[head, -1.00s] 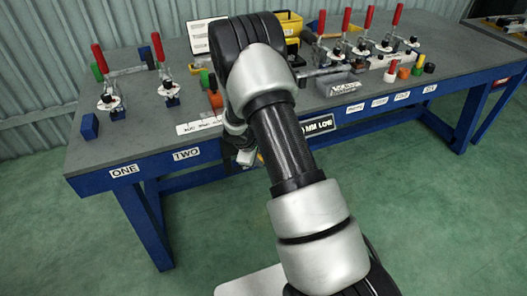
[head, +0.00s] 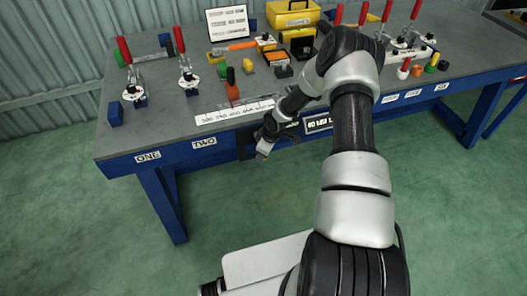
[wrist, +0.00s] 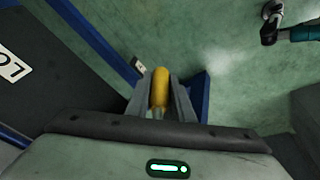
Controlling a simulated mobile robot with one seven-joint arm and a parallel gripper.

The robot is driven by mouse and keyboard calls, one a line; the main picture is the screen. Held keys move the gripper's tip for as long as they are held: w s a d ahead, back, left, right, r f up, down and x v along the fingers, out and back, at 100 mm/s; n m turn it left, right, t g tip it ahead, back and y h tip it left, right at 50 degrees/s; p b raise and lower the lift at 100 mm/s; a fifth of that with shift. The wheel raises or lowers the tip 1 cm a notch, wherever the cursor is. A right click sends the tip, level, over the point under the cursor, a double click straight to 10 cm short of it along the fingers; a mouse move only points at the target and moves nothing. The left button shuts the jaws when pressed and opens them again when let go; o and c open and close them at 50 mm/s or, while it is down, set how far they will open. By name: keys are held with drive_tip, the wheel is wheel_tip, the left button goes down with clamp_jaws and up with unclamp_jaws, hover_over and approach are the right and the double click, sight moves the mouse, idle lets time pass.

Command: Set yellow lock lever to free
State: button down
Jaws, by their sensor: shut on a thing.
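The yellow lock lever (wrist: 161,86) shows in the wrist view as a rounded yellow handle between my two fingers. My gripper (wrist: 159,97) is shut on it, with a finger on each side. In the head view my gripper (head: 263,149) is low at the bench's front edge, right of the label TWO. The lever cannot be made out there, and its base and lock marking are hidden.
The grey workbench (head: 160,128) has a blue front rail and legs. Red-handled clamps (head: 127,50) stand at left, with more at right. A yellow toolbox (head: 292,15) stands at the back. Green floor (head: 215,225) in front is clear.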

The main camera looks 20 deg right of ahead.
drive_tip(key=c, duration=1.8)
unclamp_jaws()
drive_tip(key=p+v, duration=0.2)
drive_tip(key=v, duration=1.5)
drive_tip(key=shift+s+d+r, duration=0.1)
drive_tip(key=shift+s+r, duration=0.05)
